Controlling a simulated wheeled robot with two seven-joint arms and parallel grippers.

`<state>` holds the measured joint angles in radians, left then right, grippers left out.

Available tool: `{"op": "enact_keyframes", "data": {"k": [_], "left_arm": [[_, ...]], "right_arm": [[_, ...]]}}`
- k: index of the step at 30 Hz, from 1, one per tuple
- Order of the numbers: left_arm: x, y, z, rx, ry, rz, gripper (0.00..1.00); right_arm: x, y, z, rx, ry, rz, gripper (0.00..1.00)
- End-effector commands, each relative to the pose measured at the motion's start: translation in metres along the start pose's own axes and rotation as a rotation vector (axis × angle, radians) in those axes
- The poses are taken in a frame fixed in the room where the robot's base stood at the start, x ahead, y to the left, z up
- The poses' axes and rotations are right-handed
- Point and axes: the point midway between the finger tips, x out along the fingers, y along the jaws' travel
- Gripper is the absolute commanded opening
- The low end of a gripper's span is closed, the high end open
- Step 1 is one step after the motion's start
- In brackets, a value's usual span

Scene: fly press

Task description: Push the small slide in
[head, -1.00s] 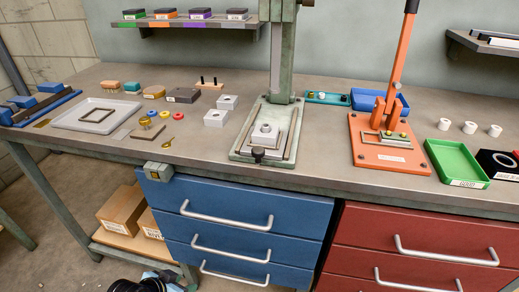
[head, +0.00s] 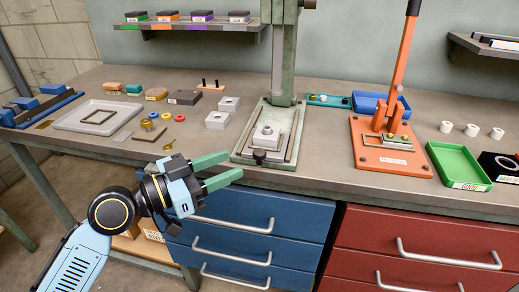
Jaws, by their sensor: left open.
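The fly press stands at the bench's middle with a green column and a base (head: 243,150). On the base lies the small slide (head: 262,146), a light grey plate carrying a grey block (head: 267,133). A dark knob (head: 259,157) shows at the slide's front end, near the bench's front edge. My left gripper (head: 236,166) is open, with two green fingers pointing right. Its fingertips are just left of the knob and appear apart from it. Nothing shows between the fingers. My right gripper is not in view.
Loose grey blocks (head: 217,120) stand left of the press. An orange lever press (head: 357,150) and a green tray (head: 459,163) stand to the right. Blue drawers (head: 270,205) with metal handles lie below the bench edge. The bench front between the two presses is clear.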

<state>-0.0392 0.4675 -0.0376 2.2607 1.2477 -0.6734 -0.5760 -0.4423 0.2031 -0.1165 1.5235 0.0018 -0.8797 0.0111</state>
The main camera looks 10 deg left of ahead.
Motion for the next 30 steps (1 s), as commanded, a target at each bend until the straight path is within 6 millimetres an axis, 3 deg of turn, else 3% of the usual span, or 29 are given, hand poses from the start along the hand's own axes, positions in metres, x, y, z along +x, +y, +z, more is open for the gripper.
{"op": "enact_keyframes", "data": {"k": [6,12,25,30], "left_arm": [[0.048,0.000,-0.001,-0.003,0.004,0.000,0.43],[0.075,0.000,0.000,-0.003,0.001,0.000,0.43],[0.085,0.000,0.001,-0.001,-0.002,0.000,0.43],[0.085,0.000,0.001,-0.002,-0.002,0.000,0.22]], "right_arm": [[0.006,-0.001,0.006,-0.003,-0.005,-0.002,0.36],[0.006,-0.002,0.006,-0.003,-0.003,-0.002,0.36],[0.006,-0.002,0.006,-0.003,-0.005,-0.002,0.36],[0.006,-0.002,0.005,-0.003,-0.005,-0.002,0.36]]}}
